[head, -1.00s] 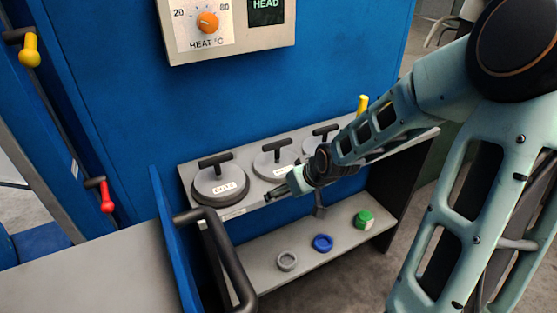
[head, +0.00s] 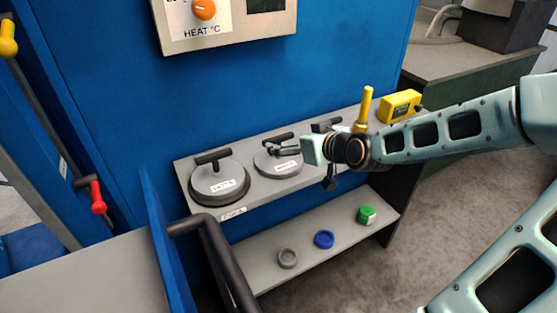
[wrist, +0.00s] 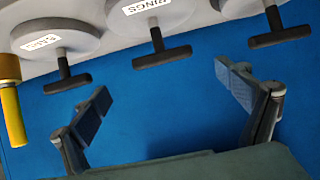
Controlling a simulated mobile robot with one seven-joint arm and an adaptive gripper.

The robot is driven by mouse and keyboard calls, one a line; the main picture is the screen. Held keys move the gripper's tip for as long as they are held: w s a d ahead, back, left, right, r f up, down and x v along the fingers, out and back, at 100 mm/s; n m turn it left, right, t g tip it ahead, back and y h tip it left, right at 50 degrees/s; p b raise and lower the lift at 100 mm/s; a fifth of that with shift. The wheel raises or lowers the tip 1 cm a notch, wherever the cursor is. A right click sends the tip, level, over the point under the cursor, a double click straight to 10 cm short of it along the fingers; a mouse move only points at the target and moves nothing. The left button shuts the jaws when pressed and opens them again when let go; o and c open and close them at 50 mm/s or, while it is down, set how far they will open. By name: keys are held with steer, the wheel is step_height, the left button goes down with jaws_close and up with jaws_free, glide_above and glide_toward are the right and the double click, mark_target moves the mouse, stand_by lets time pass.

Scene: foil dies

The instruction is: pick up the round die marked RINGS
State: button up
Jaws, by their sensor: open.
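The round grey die marked RINGS (wrist: 165,22) is at the top middle of the wrist view, with its dark T-shaped handle (wrist: 160,48) pointing toward my gripper. In the head view it is the middle die (head: 277,165) on the upper shelf. My gripper (wrist: 170,98) is open and empty. Its fingers stand apart on either side of the handle's line, and the handle bar is just beyond the fingertips. In the head view my gripper (head: 293,149) is at the middle die's right side and partly covers its handle.
A larger die (head: 218,187) stands left on the upper shelf (head: 258,196); another die (wrist: 55,42) is mostly hidden by my arm in the head view. A yellow handle (head: 365,108) and yellow box (head: 400,105) are at right. Grey, blue and green pieces sit on the lower shelf.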

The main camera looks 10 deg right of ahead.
mark_target(278, 136)
steer(key=b+x, duration=0.1)
steer(key=x, duration=0.2)
steer(key=shift+w+f, duration=0.1)
steer(key=shift+w, duration=0.05)
steer(key=shift+a+b+x, duration=0.15)
steer(key=shift+b+x, duration=0.3)
steer(key=shift+x, duration=0.45)
steer(key=shift+a+b+x, duration=0.2)
steer(key=shift+b+x, duration=0.2)
steer(key=shift+x, duration=1.35)
steer(key=shift+d, duration=0.1)
steer(key=shift+c, duration=0.7)
steer(key=c, duration=2)
steer(key=shift+w+r, duration=0.15)
steer(key=shift+r, duration=0.05)
steer(key=shift+c, duration=0.2)
